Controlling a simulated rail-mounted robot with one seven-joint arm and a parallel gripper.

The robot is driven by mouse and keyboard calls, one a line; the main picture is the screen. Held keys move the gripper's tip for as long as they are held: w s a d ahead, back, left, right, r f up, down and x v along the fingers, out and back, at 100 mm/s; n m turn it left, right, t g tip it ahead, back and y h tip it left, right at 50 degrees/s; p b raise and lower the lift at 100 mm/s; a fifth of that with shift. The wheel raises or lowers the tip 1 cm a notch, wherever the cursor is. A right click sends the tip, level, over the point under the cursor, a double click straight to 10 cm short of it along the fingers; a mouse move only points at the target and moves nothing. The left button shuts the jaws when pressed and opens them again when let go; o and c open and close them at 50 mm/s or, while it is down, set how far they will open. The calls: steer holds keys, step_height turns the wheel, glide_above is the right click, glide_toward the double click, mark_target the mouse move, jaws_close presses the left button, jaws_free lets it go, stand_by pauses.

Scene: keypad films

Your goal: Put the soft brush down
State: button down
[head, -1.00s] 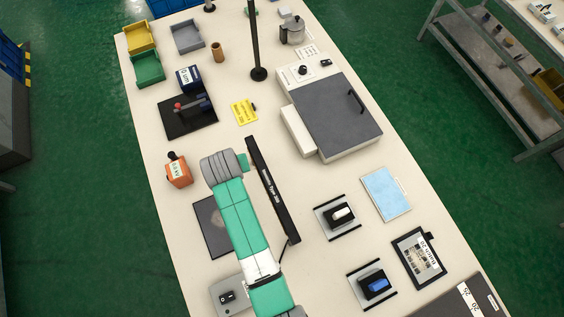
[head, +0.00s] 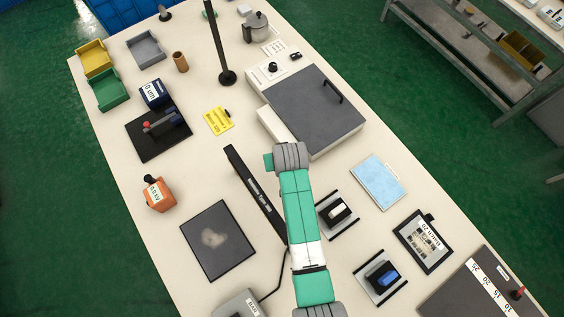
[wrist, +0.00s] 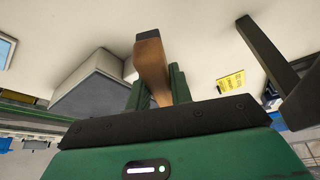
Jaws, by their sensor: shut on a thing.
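The soft brush (wrist: 150,58) shows in the wrist view as a brown wooden piece with a dark end. My gripper (wrist: 158,88) is shut on it, with a green finger on either side, and the dark end points away from the gripper over the pale table. In the head view my arm reaches over the table to the right of a long black bar (head: 258,195). There the brush is hidden and only a small green part shows past the grey wrist, so its height above the table cannot be told.
A dark mat (head: 195,255) with a grey smudge lies left of the bar. A grey-lidded machine (head: 310,110) stands beyond my wrist. Right are two block holders (head: 352,225) (head: 364,289), a light blue pad (head: 378,180) and a framed panel (head: 424,240).

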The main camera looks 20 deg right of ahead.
step_height(320, 180, down, 7)
steer(key=shift+f+b, duration=0.2)
steer(key=shift+b, duration=0.4)
steer(key=shift+f+b, duration=0.3)
steer(key=shift+f, duration=0.05)
steer(key=c, duration=1.3)
jaws_free()
steer(key=shift+s, duration=0.1)
steer(key=shift+o, duration=0.2)
steer(key=p+v, duration=0.3)
steer(key=v, duration=0.9)
steer(key=shift+r+p, duration=0.3)
